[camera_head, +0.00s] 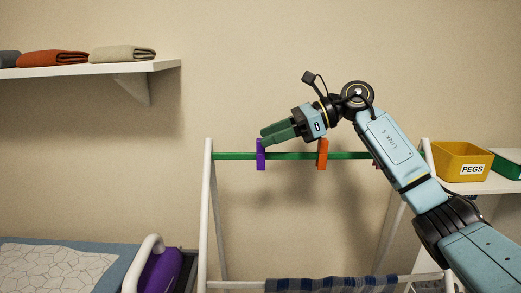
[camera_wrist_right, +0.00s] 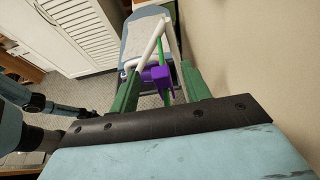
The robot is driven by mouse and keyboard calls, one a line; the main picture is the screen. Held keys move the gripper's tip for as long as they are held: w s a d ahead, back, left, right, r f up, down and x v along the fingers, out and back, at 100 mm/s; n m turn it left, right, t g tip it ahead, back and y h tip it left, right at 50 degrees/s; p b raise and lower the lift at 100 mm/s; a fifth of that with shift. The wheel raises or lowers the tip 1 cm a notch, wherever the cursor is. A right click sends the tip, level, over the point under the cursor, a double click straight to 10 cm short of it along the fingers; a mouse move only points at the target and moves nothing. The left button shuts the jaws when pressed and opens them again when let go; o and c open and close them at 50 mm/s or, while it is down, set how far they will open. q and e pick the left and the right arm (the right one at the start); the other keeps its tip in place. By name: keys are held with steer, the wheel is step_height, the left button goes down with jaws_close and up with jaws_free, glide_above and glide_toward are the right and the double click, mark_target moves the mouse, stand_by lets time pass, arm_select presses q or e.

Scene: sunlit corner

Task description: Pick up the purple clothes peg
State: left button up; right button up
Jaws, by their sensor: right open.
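The purple clothes peg (camera_head: 261,155) hangs upright on the green rail (camera_head: 290,156) of a white drying rack, near its left end. My right gripper (camera_head: 266,134) is open, with its green fingers at the upper part of the peg. In the right wrist view the purple peg (camera_wrist_right: 160,75) shows between the two spread fingers, with a gap on each side. Part of the peg's top is hidden by the fingers in the head view. My left gripper is not in view.
An orange peg (camera_head: 322,154) is on the rail to the right; another peg is mostly hidden behind my right arm. A shelf (camera_head: 100,69) with folded cloths is at upper left.

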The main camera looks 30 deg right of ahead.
steer(key=shift+w+a+f, duration=0.2)
steer(key=shift+a, duration=0.2)
jaws_close()
